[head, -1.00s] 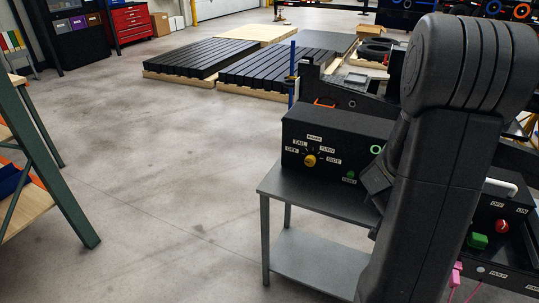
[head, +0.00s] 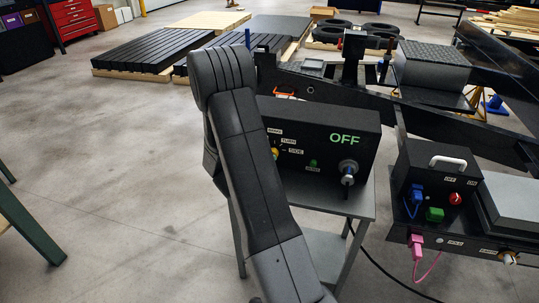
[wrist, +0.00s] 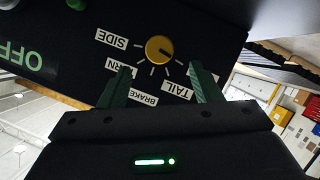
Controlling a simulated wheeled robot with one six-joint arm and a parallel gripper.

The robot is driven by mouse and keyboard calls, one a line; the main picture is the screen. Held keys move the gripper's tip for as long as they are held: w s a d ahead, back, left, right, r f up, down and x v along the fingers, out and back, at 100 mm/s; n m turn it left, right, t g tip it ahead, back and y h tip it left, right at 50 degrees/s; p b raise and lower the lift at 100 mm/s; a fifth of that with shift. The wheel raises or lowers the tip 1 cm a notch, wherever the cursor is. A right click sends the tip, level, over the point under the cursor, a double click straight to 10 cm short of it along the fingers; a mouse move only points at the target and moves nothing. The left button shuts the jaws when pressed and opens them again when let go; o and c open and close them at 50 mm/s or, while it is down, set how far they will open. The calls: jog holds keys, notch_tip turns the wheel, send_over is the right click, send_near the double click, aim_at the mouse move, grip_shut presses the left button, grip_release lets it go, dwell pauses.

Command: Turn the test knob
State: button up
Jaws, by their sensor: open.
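The yellow test knob (wrist: 159,49) sits on the dark panel of the test box (head: 340,125). In the wrist view, which shows the panel upside down, SIDE, TURN, BRAKE and TAIL labels surround it. A dark mark on the knob points to the right, away from these labels. A green OFF readout (head: 344,139) shows on the box. My gripper (wrist: 160,76) is open, its two green fingers apart, with the knob just beyond and between the tips in the picture. In the head view my arm partly hides the knob (head: 275,153).
The box stands on a grey metal table (head: 355,202). A connector (head: 348,172) is on the panel's right. A second control box (head: 435,185) with a white handle and red knob is further right. A black cable crosses the floor. Open floor lies left.

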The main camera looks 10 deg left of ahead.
jog(key=x, duration=0.8)
jog(key=shift+w+d+p, duration=0.1)
jog(key=shift+w+p, duration=0.2)
jog(key=shift+p, duration=0.1)
jog(key=c, duration=1)
